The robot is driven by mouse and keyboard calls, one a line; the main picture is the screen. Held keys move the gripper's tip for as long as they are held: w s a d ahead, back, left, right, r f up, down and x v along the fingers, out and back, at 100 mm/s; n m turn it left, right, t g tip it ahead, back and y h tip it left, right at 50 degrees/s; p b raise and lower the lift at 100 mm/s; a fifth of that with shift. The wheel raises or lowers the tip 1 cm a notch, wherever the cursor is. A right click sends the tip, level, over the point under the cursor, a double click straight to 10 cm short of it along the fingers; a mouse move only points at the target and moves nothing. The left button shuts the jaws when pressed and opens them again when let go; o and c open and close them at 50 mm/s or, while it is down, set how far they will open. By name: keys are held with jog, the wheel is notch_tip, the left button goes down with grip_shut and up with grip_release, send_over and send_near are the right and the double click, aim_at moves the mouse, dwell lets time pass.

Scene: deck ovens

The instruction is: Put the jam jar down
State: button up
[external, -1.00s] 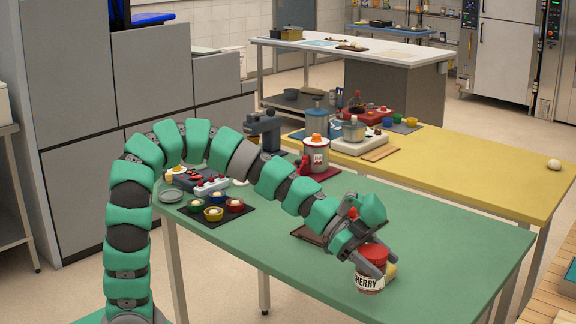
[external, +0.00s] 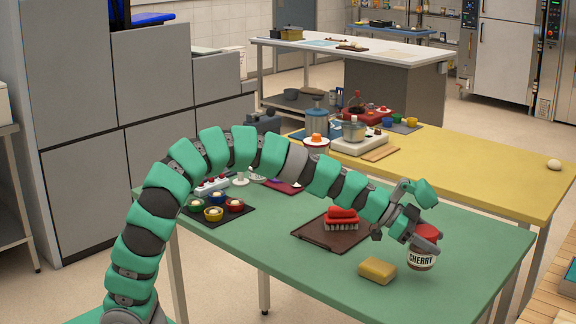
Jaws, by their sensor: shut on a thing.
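The jam jar (external: 421,259) has a red lid and a white label reading "CHERRY". It is upright near the right part of the green table (external: 290,262). My gripper (external: 424,239) is shut on the jar near its lid. I cannot tell whether the jar's base touches the table or hangs just above it. Part of the lid is hidden by the fingers.
A yellow sponge (external: 377,270) lies just left of the jar. A red brush (external: 341,218) sits on a brown tray (external: 338,241) further left. A dark mat (external: 205,219) with several small bowls is at far left. The table's front right is clear.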

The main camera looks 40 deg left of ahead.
jog(key=shift+w+d+f+b, duration=0.15)
jog(key=shift+w+d+f, duration=0.6)
jog(key=shift+w, duration=0.4)
jog(key=shift+w+d+f+b, duration=0.2)
jog(key=shift+w+d+f, duration=0.4)
jog(key=shift+w+d, duration=0.4)
jog(key=shift+w+d+f+b, duration=0.15)
jog(key=shift+w+d+f, duration=0.55)
jog(key=shift+w, duration=0.55)
jog(key=o, duration=1.3)
jog(key=shift+f, duration=0.1)
jog(key=p+v, duration=0.1)
jog(key=v, duration=1.1)
